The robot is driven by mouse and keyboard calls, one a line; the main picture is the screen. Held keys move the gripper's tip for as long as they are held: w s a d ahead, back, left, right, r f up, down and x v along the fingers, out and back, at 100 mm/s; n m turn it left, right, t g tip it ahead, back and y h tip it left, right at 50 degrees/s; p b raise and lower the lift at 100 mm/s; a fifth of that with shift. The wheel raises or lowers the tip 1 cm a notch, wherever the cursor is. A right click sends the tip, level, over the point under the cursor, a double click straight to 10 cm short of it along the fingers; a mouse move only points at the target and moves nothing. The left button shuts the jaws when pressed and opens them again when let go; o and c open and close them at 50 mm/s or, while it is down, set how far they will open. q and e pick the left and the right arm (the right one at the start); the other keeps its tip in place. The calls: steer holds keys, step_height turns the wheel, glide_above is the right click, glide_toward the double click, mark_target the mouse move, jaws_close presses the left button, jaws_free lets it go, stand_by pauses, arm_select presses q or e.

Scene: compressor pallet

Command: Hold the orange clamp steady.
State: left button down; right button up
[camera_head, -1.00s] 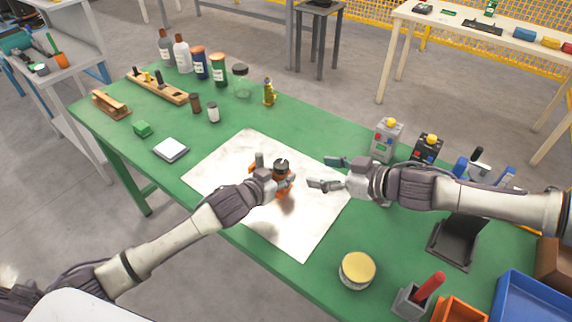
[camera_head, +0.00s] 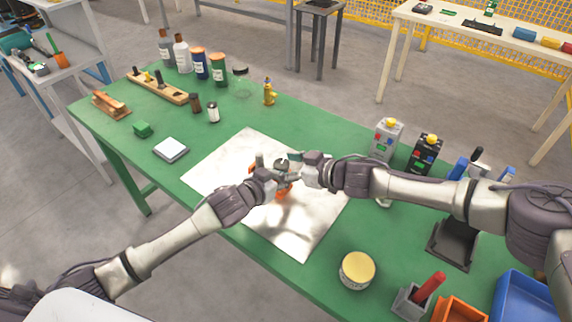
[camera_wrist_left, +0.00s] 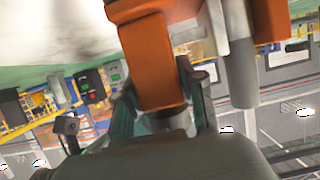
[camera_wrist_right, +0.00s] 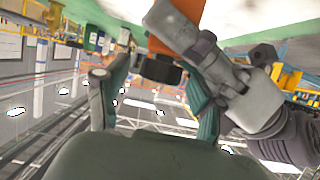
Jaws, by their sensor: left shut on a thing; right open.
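The orange clamp (camera_head: 284,193) stands on the white sheet (camera_head: 310,222) on the green table. My left gripper (camera_head: 270,182) is shut on it from the left. In the left wrist view an orange part of the clamp (camera_wrist_left: 150,62) lies between the fingers. A dark round piece (camera_head: 281,164) sits at the top of the clamp. My right gripper (camera_head: 291,167) is open at this upper part. In the right wrist view a dark round end (camera_wrist_right: 160,69) below an orange part shows between the spread fingers. Contact there cannot be told. The grippers hide much of the clamp.
A grey box (camera_head: 386,140) and a black box (camera_head: 426,150) with buttons stand right of the sheet. A yellow-lidded tin (camera_head: 357,270) is near the front edge. A white square item (camera_head: 171,149) lies to the left. Bottles and jars stand at the back left.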

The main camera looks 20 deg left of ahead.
steer(key=c, duration=1.2)
steer(key=shift+o, duration=0.2)
steer(key=shift+s+a+m+t+h, duration=0.15)
steer(key=shift+s+m+t+h, duration=0.1)
steer(key=shift+m+t, duration=0.4)
steer(key=shift+s+a+m+t+h, duration=0.15)
steer(key=shift+m+t+h, duration=0.1)
steer(key=shift+m+t, duration=0.35)
steer(key=shift+w+d+m+t, duration=0.1)
steer(key=shift+m+t, duration=0.25)
steer(key=shift+t, duration=0.1)
steer(key=o, duration=1.2)
steer(key=shift+c, duration=0.2)
steer(key=shift+w+d, duration=0.1)
steer(key=shift+g, duration=0.3)
